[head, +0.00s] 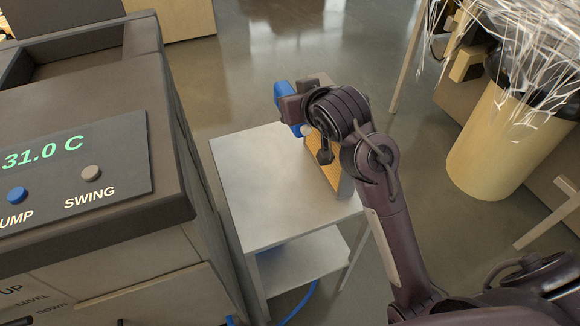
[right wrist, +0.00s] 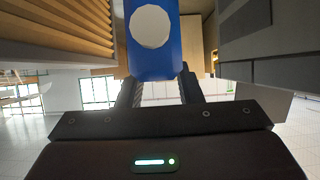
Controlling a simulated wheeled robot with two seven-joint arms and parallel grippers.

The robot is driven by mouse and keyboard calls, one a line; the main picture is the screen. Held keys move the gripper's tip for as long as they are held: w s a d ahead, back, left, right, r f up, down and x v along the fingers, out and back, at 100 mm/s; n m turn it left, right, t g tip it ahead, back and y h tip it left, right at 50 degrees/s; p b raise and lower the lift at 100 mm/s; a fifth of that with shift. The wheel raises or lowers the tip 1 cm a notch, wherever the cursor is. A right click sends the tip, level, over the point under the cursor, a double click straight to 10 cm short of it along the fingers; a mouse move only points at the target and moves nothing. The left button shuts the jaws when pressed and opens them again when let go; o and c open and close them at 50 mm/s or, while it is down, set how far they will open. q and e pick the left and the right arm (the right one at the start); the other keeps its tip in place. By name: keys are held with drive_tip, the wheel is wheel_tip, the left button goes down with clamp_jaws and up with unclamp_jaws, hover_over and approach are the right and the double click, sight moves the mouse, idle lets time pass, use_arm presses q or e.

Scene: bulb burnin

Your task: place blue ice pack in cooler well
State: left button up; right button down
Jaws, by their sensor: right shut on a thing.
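The blue ice pack (head: 285,92) is in the jaws of my right gripper (head: 296,104), above the far edge of the small side table. In the right wrist view the ice pack (right wrist: 153,55) is a blue block with a white round spot, between the two dark fingers of the gripper (right wrist: 158,84). The cooler (head: 75,100) is the large grey-brown unit at the left, with a panel reading 31.0 C and buttons marked SWING and one partly cut off. A dark recess at its top back (head: 75,60) may be the well; its inside is not clear. My left gripper is not in view.
The light grey side table (head: 250,190) stands right of the cooler. A tan slatted box (head: 328,165) stands on it under my right arm. A yellow bin (head: 500,140) with white strands stands at right. Open floor lies behind.

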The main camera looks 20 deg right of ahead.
drive_tip(key=shift+f+b, duration=1.25)
drive_tip(key=shift+f, duration=8.45)
drive_tip(key=c, duration=1.5)
unclamp_jaws()
drive_tip(key=shift+f, duration=0.2)
drive_tip(key=o, duration=0.5)
